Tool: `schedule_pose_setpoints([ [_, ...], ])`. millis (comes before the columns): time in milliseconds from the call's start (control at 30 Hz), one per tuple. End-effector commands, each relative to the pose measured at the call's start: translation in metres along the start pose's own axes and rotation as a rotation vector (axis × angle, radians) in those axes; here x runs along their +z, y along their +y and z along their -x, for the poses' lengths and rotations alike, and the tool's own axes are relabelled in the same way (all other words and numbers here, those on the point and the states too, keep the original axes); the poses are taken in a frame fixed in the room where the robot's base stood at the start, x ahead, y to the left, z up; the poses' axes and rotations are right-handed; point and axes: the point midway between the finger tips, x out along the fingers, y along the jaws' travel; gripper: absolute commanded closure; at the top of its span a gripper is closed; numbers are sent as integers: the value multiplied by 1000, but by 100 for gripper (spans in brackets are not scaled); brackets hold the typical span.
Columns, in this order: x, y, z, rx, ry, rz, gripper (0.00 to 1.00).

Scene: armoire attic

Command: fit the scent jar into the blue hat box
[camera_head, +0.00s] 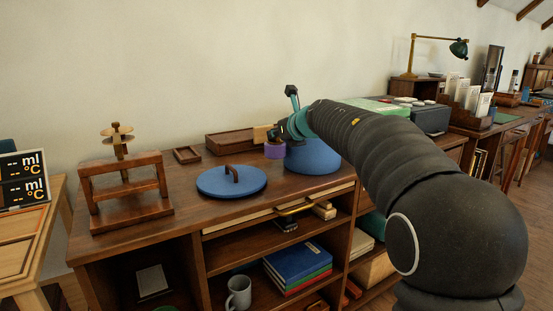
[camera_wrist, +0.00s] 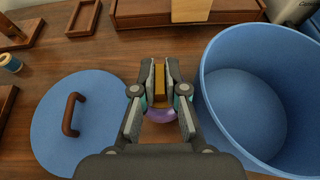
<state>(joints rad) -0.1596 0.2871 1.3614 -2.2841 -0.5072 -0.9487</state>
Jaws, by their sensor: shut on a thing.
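The blue hat box (camera_head: 313,158) stands open on the wooden cabinet top; in the wrist view its rim and empty inside (camera_wrist: 243,100) fill the right side. Its round blue lid (camera_head: 231,182), with a brown handle, lies flat to the left; it also shows in the wrist view (camera_wrist: 98,115). My gripper (camera_wrist: 159,80) is shut on the scent jar, whose purple body (camera_head: 275,151) shows just left of the box. In the wrist view the purple part (camera_wrist: 160,116) is largely hidden by the fingers. I cannot tell whether the jar touches the cabinet top.
A wooden press-like stand (camera_head: 122,190) is at the left of the cabinet top. A small wooden frame (camera_head: 187,155) and a long wooden box (camera_head: 229,142) lie behind the lid. A tan block (camera_wrist: 191,10) is by that box. A dark case (camera_head: 430,118) stands farther right.

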Motion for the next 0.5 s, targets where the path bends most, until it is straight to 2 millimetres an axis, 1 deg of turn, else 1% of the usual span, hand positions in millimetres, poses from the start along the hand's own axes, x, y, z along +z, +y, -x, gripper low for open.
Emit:
schedule_pose_setpoints([
  [33, -5, 0, -2, 0, -2, 0, 100],
  [233, -14, 0, -6, -1, -3, 1, 100],
  [400, -37, 0, -15, 1, -1, -1, 100],
  [500, -44, 0, -18, 0, -2, 1, 100],
])
